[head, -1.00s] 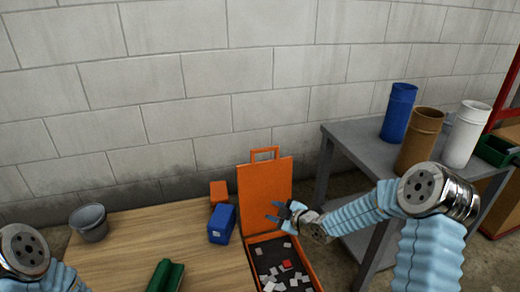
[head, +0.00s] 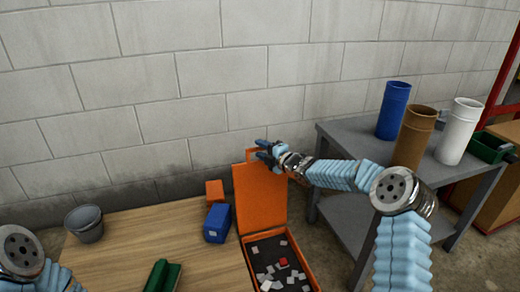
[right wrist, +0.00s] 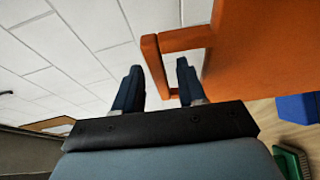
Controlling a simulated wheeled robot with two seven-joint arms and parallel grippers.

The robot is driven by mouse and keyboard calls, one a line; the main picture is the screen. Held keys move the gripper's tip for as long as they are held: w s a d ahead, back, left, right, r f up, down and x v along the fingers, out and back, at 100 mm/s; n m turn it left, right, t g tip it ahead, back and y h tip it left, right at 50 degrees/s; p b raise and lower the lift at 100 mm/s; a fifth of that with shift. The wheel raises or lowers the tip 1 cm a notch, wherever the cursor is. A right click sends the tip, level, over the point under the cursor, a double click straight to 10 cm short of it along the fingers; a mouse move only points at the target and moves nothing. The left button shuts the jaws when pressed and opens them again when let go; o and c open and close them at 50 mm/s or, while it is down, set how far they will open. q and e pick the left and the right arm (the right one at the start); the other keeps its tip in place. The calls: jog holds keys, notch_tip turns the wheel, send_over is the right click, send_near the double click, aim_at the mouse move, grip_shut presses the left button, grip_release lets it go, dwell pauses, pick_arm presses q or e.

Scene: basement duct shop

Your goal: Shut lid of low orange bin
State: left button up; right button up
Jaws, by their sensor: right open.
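The low orange bin (head: 306,262) sits at the right end of the wooden table, with several small grey and white pieces and a red one inside. Its orange lid (head: 259,203) stands upright at the bin's back edge, open. The lid's handle loop is at the top, partly hidden by my right gripper (head: 262,150). In the right wrist view the handle (right wrist: 151,62) shows near the two open fingers (right wrist: 157,85), with one bar between them in the picture; I cannot tell whether they touch it. Of my left arm, only a link shows at the left edge; its gripper is out of view.
A blue box (head: 217,223) and a small orange block (head: 214,190) stand left of the lid. A grey bucket (head: 85,223) and a green object (head: 163,276) are on the table. A grey side table (head: 345,133) holds blue, brown and white cylinders. A block wall is behind.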

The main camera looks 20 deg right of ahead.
jog(key=shift+w+a, duration=0.3)
jog(key=shift+w, duration=0.3)
grip_shut()
